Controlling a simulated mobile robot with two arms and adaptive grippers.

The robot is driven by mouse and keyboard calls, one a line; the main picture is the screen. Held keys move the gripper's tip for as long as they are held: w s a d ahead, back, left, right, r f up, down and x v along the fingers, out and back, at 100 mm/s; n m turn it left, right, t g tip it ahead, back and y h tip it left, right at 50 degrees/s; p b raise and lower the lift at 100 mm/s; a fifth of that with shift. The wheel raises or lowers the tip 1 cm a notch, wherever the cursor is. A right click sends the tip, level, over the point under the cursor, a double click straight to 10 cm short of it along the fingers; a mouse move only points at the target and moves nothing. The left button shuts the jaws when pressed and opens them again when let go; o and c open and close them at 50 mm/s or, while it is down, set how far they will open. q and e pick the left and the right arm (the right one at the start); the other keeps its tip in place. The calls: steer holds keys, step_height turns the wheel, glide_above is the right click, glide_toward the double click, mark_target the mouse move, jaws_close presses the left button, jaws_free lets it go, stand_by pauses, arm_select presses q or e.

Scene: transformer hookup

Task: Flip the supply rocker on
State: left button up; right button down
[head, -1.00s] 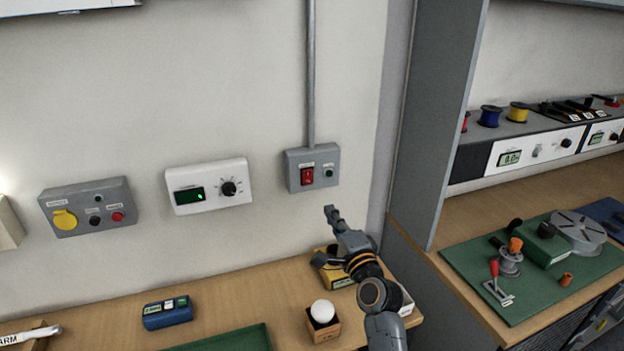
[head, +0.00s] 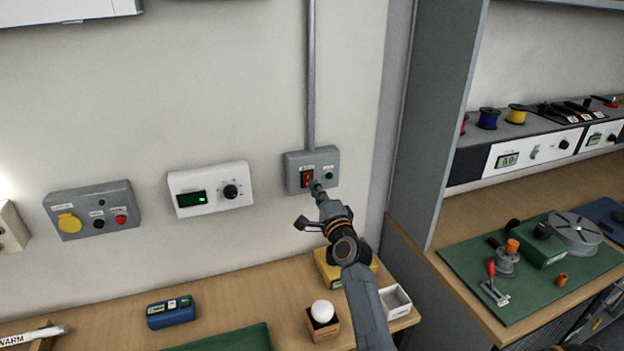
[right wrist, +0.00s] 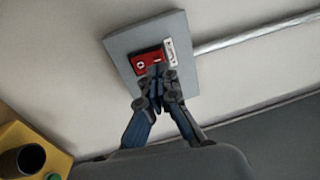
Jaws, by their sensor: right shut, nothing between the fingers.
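The supply rocker (head: 306,179) is red and sits in a grey wall box (head: 294,161) below a vertical conduit. My right gripper (head: 316,186) is shut and empty, with its tips at the lower right of the rocker. In the right wrist view the closed fingertips (right wrist: 158,72) overlap part of the red rocker (right wrist: 143,61); an O mark shows on its uncovered end. I cannot tell whether the tips touch it. A small round indicator (head: 328,175) sits right of the rocker; whether it is lit is unclear. My left gripper is out of view.
A white panel with a knob (head: 212,190) and a grey box with a yellow socket (head: 92,211) are on the wall to the left. A grey partition (head: 440,110) stands right.

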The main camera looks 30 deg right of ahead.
mark_target(308, 175)
steer(key=shift+x, duration=1.55)
steer(key=shift+w+r, duration=0.15)
